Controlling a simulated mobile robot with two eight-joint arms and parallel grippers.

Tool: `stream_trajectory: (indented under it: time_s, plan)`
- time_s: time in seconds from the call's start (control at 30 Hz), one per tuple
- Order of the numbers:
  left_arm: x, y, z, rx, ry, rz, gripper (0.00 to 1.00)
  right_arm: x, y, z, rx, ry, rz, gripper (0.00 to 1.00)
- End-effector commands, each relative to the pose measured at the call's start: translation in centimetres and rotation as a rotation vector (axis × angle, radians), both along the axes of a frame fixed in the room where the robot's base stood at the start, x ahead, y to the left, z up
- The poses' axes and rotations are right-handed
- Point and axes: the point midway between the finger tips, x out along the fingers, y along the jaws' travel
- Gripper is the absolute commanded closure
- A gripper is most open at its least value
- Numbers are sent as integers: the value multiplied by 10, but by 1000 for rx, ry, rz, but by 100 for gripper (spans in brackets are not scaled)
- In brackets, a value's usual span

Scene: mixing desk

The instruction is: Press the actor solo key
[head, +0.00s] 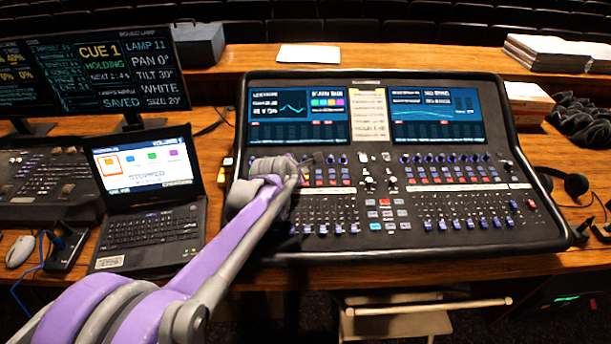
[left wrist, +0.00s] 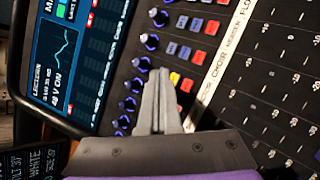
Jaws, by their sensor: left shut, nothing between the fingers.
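The mixing desk (head: 375,245) stands on the wooden bench, with knobs, coloured keys and faders below two screens. My left gripper (head: 316,158) is over the upper left of the desk, by the knob row under the left screen. In the left wrist view my left gripper (left wrist: 160,76) is shut and empty, its tips beside blue-capped knobs (left wrist: 140,64) and close to rows of blue, red and yellow keys (left wrist: 184,52). A white label strip (left wrist: 215,80) reads "CHOIR" in part. I cannot make out which key is the actor solo key. My right gripper is out of view.
A laptop (head: 150,225) and a lighting monitor (head: 90,75) stand left of the desk. Headphones (head: 565,180) lie at its right, and paper stacks (head: 560,52) behind. A stool (head: 400,322) is below the front edge. My left arm crosses the desk's left front.

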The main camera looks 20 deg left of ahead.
Motion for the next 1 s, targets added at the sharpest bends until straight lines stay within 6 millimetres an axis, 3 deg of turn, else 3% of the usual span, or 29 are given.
stream_trajectory:
  time_s: [0.27, 0.8, 1.0]
  plan:
    - [0, 0, 1, 0, 0, 0, 100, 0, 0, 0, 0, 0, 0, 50]
    - [-4, -2, 49, 0, -1, -1, 100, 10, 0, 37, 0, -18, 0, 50]
    - [-5, -2, 49, 0, 1, -1, 100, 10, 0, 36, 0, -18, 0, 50]
